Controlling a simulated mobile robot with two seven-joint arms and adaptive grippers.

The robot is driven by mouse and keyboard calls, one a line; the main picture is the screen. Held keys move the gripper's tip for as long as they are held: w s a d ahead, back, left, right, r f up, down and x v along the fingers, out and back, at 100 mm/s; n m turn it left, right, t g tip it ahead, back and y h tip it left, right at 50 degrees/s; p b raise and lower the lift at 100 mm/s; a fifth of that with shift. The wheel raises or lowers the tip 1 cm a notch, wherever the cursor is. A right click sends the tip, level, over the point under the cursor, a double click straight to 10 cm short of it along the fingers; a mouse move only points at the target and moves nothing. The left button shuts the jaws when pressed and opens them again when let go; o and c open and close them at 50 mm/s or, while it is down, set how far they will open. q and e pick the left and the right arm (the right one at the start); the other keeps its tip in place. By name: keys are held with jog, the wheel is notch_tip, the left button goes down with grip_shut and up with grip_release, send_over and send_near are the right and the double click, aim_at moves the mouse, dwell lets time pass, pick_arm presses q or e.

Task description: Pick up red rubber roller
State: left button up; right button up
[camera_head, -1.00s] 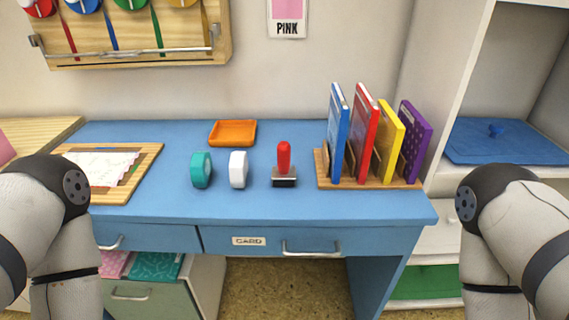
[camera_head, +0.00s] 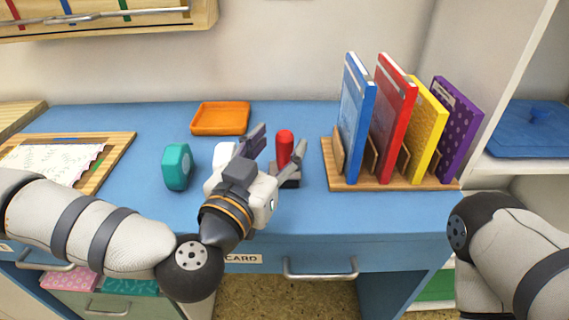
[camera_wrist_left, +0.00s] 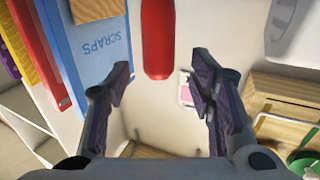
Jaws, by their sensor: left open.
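The red rubber roller (camera_head: 285,147) stands upright on the blue desk, with a red handle and a dark base. My left gripper (camera_head: 277,150) is open, its fingers reaching toward the handle. One finger shows left of the handle and the other in front of its lower right, partly covering the base. In the left wrist view the red handle (camera_wrist_left: 157,40) hangs at the top middle, just beyond the fingertips (camera_wrist_left: 162,75) and between their lines. I cannot tell whether a finger touches it. My right gripper is out of view.
A white tape roll (camera_head: 222,157) is partly hidden behind my left gripper. A teal roll (camera_head: 177,167) stands to its left, with an orange tray (camera_head: 220,118) behind. Upright books in a wooden rack (camera_head: 400,184) stand close on the right. The desk's blue front strip (camera_head: 350,212) is clear.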

pick_arm(q)
jog(key=x, duration=0.3)
jog(key=shift+d+f, duration=0.1)
jog(key=shift+f, duration=0.1)
grip_shut()
